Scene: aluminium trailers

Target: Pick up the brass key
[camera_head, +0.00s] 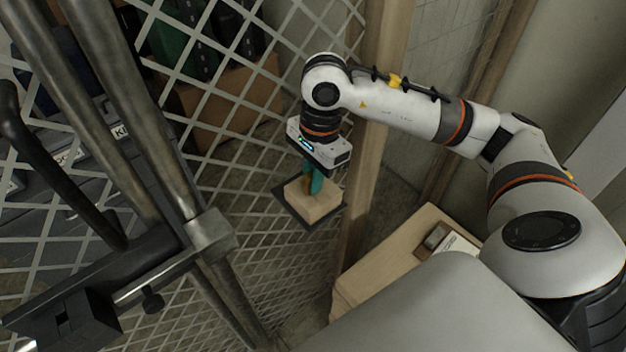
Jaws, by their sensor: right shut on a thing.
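My right gripper (313,182), with teal fingers, reaches down from the upper middle. It is shut on a small brass-coloured piece (307,188), which looks like the brass key. The piece is mostly hidden by the fingers, and its shape is hard to make out. The fingers are just over a light wooden block (313,206), which sits on a dark square plate (292,211) beside the mesh. I cannot tell whether the piece still touches the block. My left gripper is not in view.
A wire mesh panel (205,160) fills the left and centre, with thick metal pipes (128,110) and a latch bar (150,275) in front. A wooden post (362,200) stands just right of the plate. A low wooden surface (385,266) carries a small box and white label.

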